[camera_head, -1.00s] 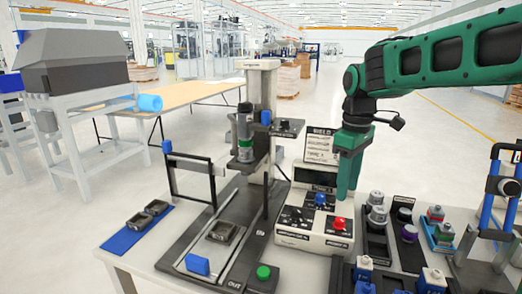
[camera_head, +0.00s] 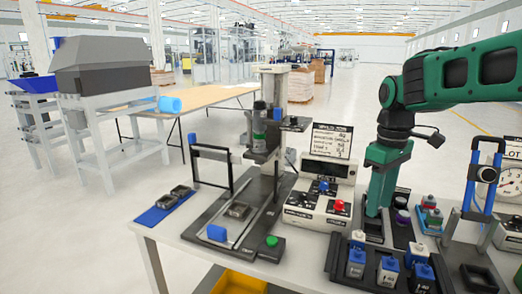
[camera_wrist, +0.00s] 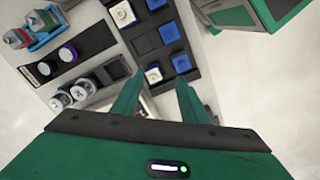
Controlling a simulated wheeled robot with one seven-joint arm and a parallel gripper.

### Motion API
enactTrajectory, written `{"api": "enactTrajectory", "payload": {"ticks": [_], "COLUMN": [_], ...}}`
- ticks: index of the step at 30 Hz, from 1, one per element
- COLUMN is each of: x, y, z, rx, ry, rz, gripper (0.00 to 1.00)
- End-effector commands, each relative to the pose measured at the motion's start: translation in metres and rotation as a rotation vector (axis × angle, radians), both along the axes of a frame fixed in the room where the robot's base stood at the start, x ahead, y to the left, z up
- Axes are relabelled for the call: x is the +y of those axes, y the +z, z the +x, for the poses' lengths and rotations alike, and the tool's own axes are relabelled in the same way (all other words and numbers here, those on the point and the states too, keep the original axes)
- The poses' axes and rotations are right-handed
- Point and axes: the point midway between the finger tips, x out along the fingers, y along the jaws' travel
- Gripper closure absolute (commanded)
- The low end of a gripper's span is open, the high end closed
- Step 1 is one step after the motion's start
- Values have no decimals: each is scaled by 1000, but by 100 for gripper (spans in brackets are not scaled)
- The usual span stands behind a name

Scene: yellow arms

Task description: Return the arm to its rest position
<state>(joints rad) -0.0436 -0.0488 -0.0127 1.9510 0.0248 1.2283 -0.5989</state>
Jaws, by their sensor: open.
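My green arm reaches in from the right in the head view. My gripper (camera_head: 377,205) points down over the right part of the white table, just right of the control box. In the wrist view my gripper (camera_wrist: 158,98) shows two green fingers spread apart with nothing between them. Below them are the black tray with blue and white blocks (camera_wrist: 153,42) and a rack with round-topped pieces (camera_wrist: 72,93).
The control box (camera_head: 316,205) with blue and red buttons stands left of the gripper. A press fixture (camera_head: 268,140) is further left. A blue-handled stand (camera_head: 470,195) is at the right. A yellow bin (camera_head: 238,282) sits below the table's front edge.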

Motion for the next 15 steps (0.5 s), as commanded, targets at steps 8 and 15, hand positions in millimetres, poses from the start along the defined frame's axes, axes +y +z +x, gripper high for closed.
{"api": "enactTrajectory", "payload": {"ticks": [8, 15], "x": [-42, -90], "y": [-13, -40], "z": [-53, -134], "rx": [-5, -5], "ry": [-254, -617], "rz": [-7, -8], "gripper": [60, 60]}}
